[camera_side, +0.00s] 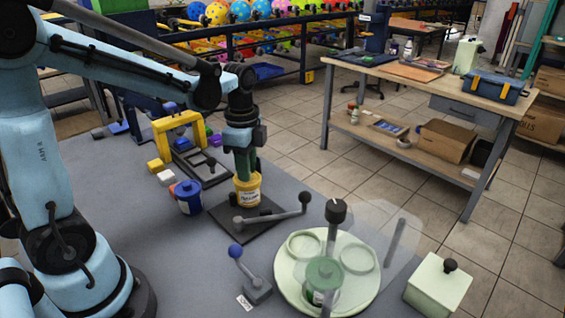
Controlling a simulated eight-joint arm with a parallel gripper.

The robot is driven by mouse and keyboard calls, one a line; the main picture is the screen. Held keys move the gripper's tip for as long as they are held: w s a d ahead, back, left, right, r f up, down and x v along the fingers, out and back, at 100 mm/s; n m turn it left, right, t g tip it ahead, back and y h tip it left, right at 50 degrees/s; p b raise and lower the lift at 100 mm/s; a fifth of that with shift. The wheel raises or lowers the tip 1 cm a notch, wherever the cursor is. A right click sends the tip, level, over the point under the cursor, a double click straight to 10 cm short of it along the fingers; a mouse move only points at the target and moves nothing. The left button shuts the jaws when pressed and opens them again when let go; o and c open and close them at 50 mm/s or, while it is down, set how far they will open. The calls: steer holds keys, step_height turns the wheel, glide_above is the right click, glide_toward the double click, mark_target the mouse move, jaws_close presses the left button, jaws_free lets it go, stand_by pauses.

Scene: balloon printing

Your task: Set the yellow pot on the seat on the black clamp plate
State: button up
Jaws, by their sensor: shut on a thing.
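The yellow pot (248,191) is upright, with a pale label on its side. My gripper (244,174) comes down from above and is shut on its top. The black clamp plate (262,229) lies flat on the grey table beneath the pot. The pot is over the plate's back-left part; I cannot tell whether its base touches the plate. The seat is hidden or too small to make out. A grey bar (270,215) with a dark knob (305,197) at its right end crosses the plate in front of the pot.
A blue pot (188,198) with an orange rim stands just left of the plate. A yellow arch frame (180,132) stands behind. A pale green turntable (290,277) with a clear shield is at right front. A blue-knobbed lever (253,280) stands in front.

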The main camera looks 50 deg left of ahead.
steer(key=shift+f, duration=1)
stand_by(0.7)
steer(key=o, duration=0.7)
steer(key=shift+o, duration=0.2)
step_height(320, 180, up, 12)
steer(key=s+d+f+n+t, duration=0.5)
steer(key=s+f+n+t, duration=0.1)
steer(key=n, duration=0.5)
steer(key=shift+d+n+t, duration=0.3)
steer(key=shift+d+t, duration=0.05)
steer(key=shift+t, duration=0.25)
